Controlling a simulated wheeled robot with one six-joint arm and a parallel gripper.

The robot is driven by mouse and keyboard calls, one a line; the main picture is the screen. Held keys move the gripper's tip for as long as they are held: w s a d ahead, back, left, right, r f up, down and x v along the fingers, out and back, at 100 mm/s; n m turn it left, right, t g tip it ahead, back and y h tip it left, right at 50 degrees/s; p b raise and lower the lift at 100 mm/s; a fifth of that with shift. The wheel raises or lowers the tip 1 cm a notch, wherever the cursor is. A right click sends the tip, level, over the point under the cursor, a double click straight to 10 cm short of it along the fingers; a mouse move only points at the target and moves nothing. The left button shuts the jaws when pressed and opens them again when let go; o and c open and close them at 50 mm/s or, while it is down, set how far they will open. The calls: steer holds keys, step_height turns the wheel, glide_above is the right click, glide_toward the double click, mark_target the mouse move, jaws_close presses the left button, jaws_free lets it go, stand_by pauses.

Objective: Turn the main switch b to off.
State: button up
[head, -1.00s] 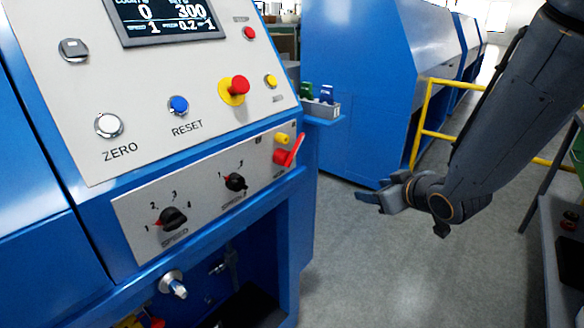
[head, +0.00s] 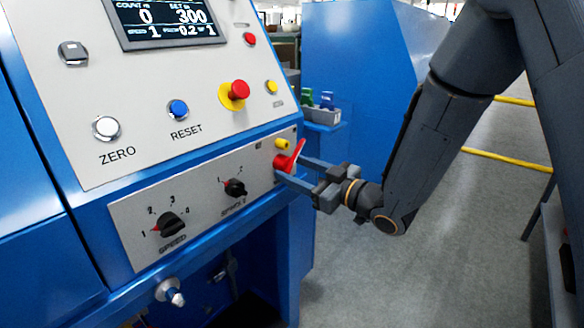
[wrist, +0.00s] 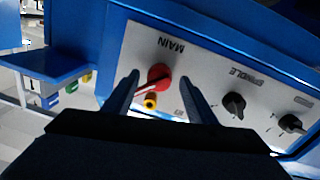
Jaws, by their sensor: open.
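The main switch (head: 287,158) is a red rotary handle at the right end of the lower grey panel. Its lever slants up to the right in the head view. In the wrist view the red switch (wrist: 160,76) sits below the upside-down word MAIN, between my two fingers. My gripper (head: 296,172) is open, with its fingers on either side of the handle. I cannot tell whether either finger touches it. A small yellow part (head: 282,143) sits just above the switch. No letter b is readable beside it.
The black spindle knob (head: 235,187) and speed knob (head: 170,226) lie left on the same panel. A red emergency button (head: 238,90) is above. A blue shelf (wrist: 45,66) juts out beside the panel.

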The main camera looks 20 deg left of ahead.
steer(key=shift+x, duration=0.8)
jaws_close()
